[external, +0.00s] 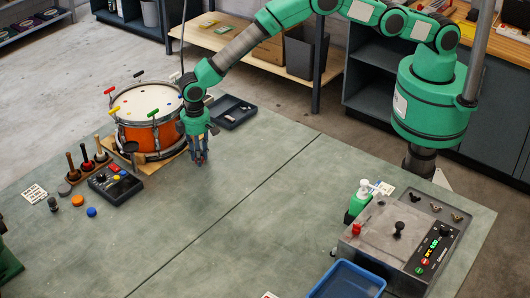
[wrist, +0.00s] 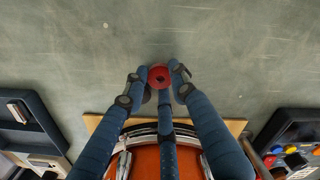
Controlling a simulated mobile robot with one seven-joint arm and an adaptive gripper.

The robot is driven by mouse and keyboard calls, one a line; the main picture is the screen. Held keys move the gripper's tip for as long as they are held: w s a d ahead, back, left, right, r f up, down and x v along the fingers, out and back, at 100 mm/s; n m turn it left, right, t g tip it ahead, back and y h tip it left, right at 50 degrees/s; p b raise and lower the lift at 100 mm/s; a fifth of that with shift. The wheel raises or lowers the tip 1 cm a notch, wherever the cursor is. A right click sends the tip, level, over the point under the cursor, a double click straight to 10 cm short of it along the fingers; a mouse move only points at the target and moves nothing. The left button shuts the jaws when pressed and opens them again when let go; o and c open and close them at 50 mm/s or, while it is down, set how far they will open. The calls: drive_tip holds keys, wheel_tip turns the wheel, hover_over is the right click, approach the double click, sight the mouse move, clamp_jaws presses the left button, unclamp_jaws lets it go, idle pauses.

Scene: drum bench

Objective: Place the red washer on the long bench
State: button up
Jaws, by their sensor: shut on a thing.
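The red washer (wrist: 159,76) is a small red ring with a dark hole in the wrist view. My gripper (wrist: 157,84) is shut on it, with the washer between the fingertips. In the external view my gripper (external: 199,160) points down over the grey-green bench top (external: 190,225), just right of the drum. The washer is not clearly visible there, hidden by the fingers. The bench top also fills the upper part of the wrist view (wrist: 235,50). Whether the washer touches it, I cannot tell.
An orange drum (external: 146,136) on a wooden board stands left of my gripper, with a dark tray (external: 232,112) behind. A control box (external: 115,184), mallets and coloured discs lie at left. A grey machine (external: 400,242) and blue bin (external: 347,281) are at right. The middle is clear.

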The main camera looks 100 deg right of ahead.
drive_tip(key=o, duration=0.7)
wheel_tip(320, 180, up, 12)
drive_tip(key=shift+r, duration=0.1)
idle(0.4)
idle(0.8)
